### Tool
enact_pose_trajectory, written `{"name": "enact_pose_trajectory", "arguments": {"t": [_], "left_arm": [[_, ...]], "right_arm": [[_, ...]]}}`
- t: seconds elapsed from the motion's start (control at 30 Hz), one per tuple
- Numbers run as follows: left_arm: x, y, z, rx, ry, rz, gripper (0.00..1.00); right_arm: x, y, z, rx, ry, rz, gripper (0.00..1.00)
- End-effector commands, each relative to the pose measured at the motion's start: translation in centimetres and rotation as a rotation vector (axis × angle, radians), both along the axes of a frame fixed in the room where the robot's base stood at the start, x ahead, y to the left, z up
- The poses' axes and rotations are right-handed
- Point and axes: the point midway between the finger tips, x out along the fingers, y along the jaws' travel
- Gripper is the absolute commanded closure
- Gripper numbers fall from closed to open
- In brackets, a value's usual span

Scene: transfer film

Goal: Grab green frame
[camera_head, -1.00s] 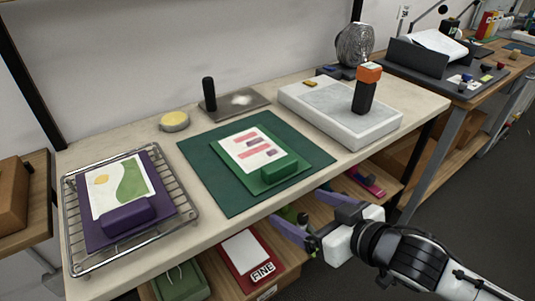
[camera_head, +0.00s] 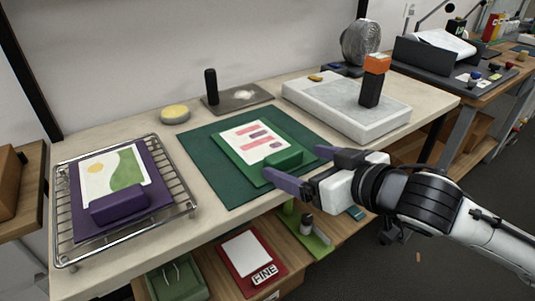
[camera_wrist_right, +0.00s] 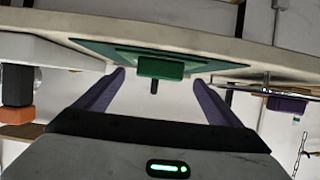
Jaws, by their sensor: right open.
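The green frame (camera_head: 229,150) lies flat on a dark green mat (camera_head: 207,176) on the table. It carries a white sheet with pink print and has a green block handle (camera_head: 283,160) at its front edge. The handle also shows in the right wrist view (camera_wrist_right: 160,67), ahead and between the fingers. My right gripper (camera_head: 297,170) is open with purple fingers, just in front of the handle at the table's front edge. Its fingers (camera_wrist_right: 160,85) hold nothing. My left gripper is not in view.
A purple frame (camera_head: 160,205) lies on a wire rack (camera_head: 64,240) at the left. A pale slab (camera_head: 335,112) bears an orange-topped black block (camera_head: 373,82). A yellow round sponge (camera_head: 175,113) sits at the back. A shelf below holds a red FINE frame (camera_head: 270,252).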

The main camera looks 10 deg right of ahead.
Motion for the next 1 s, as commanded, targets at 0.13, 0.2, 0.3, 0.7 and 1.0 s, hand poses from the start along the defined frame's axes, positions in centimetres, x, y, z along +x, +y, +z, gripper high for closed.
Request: {"name": "enact_pose_trajectory", "arguments": {"t": [0.13, 0.2, 0.3, 0.7, 1.0], "left_arm": [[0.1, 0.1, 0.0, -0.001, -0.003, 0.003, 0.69], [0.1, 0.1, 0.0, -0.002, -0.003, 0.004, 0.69], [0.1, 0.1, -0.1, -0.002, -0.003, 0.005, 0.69], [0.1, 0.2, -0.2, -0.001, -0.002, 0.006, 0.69], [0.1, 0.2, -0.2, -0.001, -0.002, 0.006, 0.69]], "right_arm": [[1.5, 0.5, -0.6, 0.001, -0.001, -0.001, 0.12], [2.5, 0.9, -1.0, 0.001, -0.001, -0.001, 0.12], [3.7, 1.3, -1.6, 0.001, -0.001, -0.001, 0.12], [4.5, 1.6, -2.0, -0.001, -0.001, 0.0, 0.2], [4.5, 1.6, -2.0, 0.0, -0.002, 0.0, 0.58]]}}
